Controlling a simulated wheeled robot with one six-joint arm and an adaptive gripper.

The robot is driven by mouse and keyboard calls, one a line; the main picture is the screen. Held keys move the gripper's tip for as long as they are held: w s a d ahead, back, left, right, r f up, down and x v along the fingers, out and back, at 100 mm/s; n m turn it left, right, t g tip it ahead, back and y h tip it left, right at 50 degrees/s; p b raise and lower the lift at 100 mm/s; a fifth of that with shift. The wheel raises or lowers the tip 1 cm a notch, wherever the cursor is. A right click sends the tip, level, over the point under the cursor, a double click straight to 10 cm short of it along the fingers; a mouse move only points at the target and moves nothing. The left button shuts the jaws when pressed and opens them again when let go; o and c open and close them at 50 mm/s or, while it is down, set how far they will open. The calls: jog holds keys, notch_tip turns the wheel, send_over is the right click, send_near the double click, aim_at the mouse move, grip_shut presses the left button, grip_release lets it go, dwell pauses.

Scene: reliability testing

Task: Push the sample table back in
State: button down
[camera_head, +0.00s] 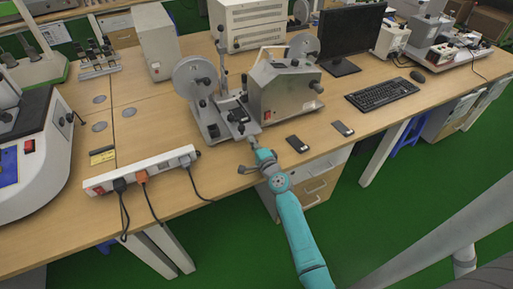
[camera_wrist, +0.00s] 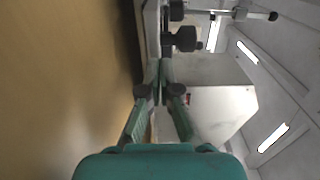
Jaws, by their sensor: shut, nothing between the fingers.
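The grey test machine (camera_head: 285,88) stands on the wooden desk, with a large disc wheel (camera_head: 192,78) at its left. A low grey slide with small fixtures, which looks like the sample table (camera_head: 238,128), sits at its front left. My gripper (camera_head: 254,143) is at the front end of this slide, low over the desk. In the wrist view my gripper (camera_wrist: 158,72) has its fingertips together with nothing between them. The tips are at or against a grey metal part (camera_wrist: 152,28); I cannot tell whether they touch. The machine's pale body (camera_wrist: 225,110) shows to the right.
A power strip (camera_head: 140,170) with plugs and cables lies left of my gripper. A keyboard (camera_head: 382,94) and monitor (camera_head: 350,38) stand further right. Drawers (camera_head: 318,186) are under the desk.

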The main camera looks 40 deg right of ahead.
aim_at(247, 133)
jog(key=shift+w, duration=0.35)
jog(key=shift+d, duration=0.1)
jog(key=shift+x, duration=2)
